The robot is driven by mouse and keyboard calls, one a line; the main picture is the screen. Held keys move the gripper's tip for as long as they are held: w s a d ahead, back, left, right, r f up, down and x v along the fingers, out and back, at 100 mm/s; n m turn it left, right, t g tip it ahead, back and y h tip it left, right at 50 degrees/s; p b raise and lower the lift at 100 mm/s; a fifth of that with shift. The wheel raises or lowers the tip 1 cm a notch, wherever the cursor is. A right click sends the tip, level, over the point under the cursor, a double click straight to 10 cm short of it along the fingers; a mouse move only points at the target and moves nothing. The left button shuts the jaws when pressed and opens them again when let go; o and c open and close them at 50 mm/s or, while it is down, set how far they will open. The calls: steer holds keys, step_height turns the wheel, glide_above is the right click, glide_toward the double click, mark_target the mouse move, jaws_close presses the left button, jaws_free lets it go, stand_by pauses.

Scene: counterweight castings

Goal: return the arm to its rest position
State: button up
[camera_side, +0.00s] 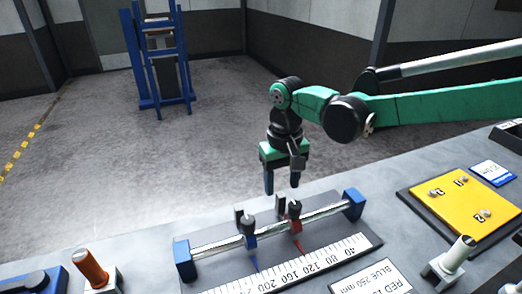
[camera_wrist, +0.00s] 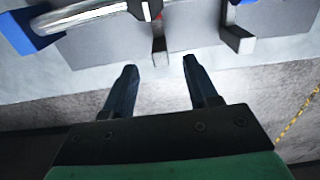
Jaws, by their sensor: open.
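My gripper (camera_side: 282,184) hangs over the bench near the back of a metal rail, its two dark blue fingers pointing down. It is open and empty, with a clear gap between the fingers in the wrist view (camera_wrist: 159,88). My green and black arm reaches in from the right. The rail (camera_side: 268,231) runs between two blue end blocks and carries two sliders. One slider has a blue pointer (camera_side: 251,244), the other a red pointer (camera_side: 297,229). The fingers look apart from the rail and sliders.
A numbered scale (camera_side: 310,266) and a label card (camera_side: 372,278) lie in front of the rail. A yellow plate (camera_side: 462,205) with several small knobs is at right. An orange-brown handle (camera_side: 91,267) and a white handle (camera_side: 458,252) stand upright. A blue frame (camera_side: 160,60) stands on the floor behind.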

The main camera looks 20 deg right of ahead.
steer(key=shift+d+r, duration=0.1)
steer(key=s+d+r+t, duration=0.3)
steer(key=s+d, duration=0.3)
steer(key=d, duration=0.1)
steer(key=s+d+r+t, duration=0.3)
steer(key=s+d+t, duration=0.1)
steer(key=s+d, duration=0.2)
steer(key=shift+d, duration=0.9)
stand_by(0.4)
